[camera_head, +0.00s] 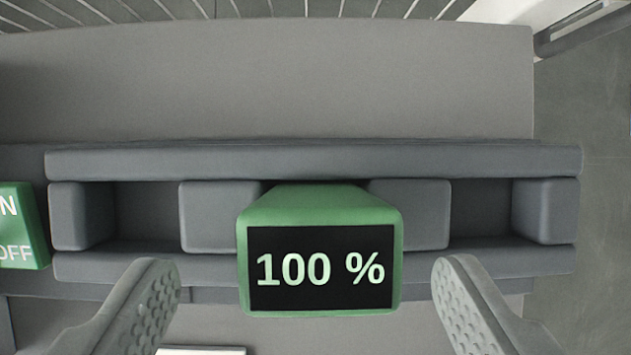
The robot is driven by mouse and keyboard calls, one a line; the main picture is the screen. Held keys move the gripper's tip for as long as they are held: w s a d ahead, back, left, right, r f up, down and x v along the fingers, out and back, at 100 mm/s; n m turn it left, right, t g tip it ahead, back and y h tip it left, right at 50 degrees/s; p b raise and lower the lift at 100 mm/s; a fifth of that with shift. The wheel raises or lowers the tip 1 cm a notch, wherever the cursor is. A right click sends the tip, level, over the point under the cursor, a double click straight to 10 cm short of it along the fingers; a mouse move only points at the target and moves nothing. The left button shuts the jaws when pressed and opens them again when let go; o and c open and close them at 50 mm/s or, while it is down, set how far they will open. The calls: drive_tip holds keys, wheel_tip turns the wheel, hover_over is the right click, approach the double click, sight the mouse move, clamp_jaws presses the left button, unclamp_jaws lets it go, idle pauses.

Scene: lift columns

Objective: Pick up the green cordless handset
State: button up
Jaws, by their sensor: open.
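The green handset (320,207) is a block with a black screen reading "100 %". It sits in the middle of a grey holder, between two grey blocks, and its screen end faces the camera. My gripper (305,290) is open, with one grey textured finger at the lower left and one at the lower right. The handset shows between the fingers with a gap on each side, and neither finger appears to touch it. The back of the handset is hidden in the holder.
The grey holder (310,160) has long bars above and below and empty recesses at left and right. Grey floor (595,200) is clear at the right.

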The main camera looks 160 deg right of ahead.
sight(317, 189)
drive_tip(key=shift+d+x, duration=0.15)
drive_tip(key=shift+x, duration=1.3)
drive_tip(key=shift+d+x, duration=0.1)
drive_tip(key=shift+x, duration=1.4)
drive_tip(key=c, duration=1.2)
